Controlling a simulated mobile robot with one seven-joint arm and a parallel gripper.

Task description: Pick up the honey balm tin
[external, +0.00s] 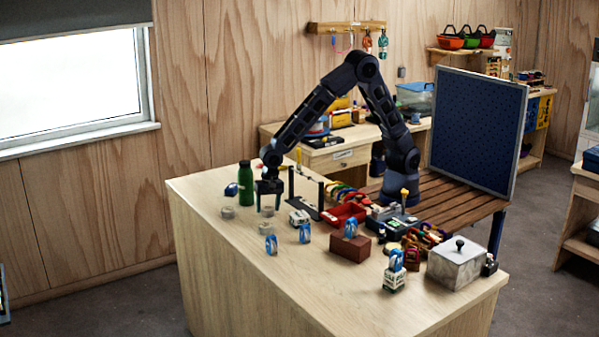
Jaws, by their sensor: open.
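My gripper (268,205) points down over the left part of the wooden worktop, with its two fingers apart. A small pale round tin (267,212) shows between or just behind the fingertips; I cannot tell whether they touch it. Another pale round tin (266,228) sits just in front of it, and a third (228,212) lies to the left, by the green bottle. The labels are too small to read, so I cannot tell which of them is the honey balm tin.
A green bottle (245,184) stands close left of my gripper. A dark upright frame (306,196) stands close right. Blue-and-white items (271,245) stand in front. A red tray (341,216), a brick-brown block (350,246) and a grey lidded box (456,263) are farther right. The worktop's front left is clear.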

